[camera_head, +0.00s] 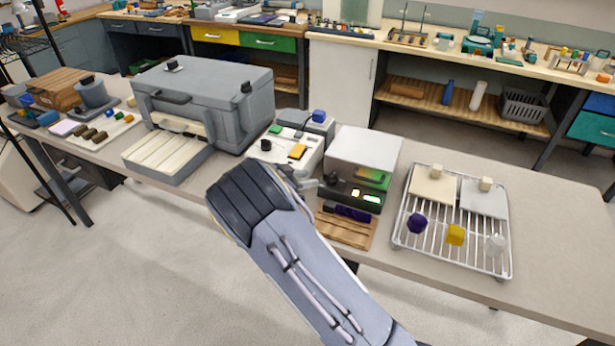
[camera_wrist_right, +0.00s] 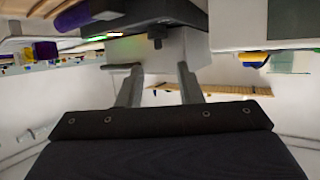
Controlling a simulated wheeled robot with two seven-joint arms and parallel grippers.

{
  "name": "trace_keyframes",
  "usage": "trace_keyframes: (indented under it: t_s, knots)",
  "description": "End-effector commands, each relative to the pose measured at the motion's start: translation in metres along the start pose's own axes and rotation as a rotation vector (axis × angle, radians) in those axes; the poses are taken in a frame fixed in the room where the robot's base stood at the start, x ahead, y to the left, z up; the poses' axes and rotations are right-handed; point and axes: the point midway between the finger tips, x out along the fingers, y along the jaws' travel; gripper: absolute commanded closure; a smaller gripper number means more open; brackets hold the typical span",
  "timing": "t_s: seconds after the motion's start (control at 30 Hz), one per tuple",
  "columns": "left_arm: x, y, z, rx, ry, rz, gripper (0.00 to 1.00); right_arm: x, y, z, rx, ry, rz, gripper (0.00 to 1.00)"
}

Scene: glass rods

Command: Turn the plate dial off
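The plate (camera_head: 362,150) is a boxy unit with a pale top and a dark front panel, standing on the bench. Green lights (camera_head: 371,198) glow on its panel. A small dark dial (camera_head: 331,178) sits at the panel's left side. In the right wrist view, the dial (camera_wrist_right: 157,43) shows as a dark knob beyond and roughly between my fingertips. My right gripper (camera_head: 306,184) is beside the panel's left front, partly hidden by my wrist. In the right wrist view, its two fingers (camera_wrist_right: 157,68) are apart with nothing between them. My left gripper is not in view.
A wooden board (camera_head: 345,230) with a purple item lies before the plate. A wire rack (camera_head: 452,262) with coloured pieces stands to the right. A white device (camera_head: 283,150) and a large grey box (camera_head: 205,95) stand to the left. The bench's far right is clear.

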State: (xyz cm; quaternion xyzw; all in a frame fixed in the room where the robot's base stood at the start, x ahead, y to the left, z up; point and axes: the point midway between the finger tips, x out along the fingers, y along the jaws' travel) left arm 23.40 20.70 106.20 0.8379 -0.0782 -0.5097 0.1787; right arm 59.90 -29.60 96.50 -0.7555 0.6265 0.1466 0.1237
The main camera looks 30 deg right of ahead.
Motion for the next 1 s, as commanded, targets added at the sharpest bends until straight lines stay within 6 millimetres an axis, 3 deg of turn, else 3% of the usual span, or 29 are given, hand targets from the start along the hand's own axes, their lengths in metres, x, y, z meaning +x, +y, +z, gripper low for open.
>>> trace_keyframes:
  t_s: [0.4, 0.8, 1.0]
  knots:
    - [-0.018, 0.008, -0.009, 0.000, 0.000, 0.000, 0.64, 0.062, 0.002, -0.001, -0.002, -0.004, 0.006, 0.67]
    - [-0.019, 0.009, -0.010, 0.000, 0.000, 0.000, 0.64, 0.071, 0.002, 0.001, -0.002, -0.005, 0.003, 0.67]
    - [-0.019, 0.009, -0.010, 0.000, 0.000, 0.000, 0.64, 0.071, 0.002, 0.001, -0.002, -0.005, 0.003, 0.93]
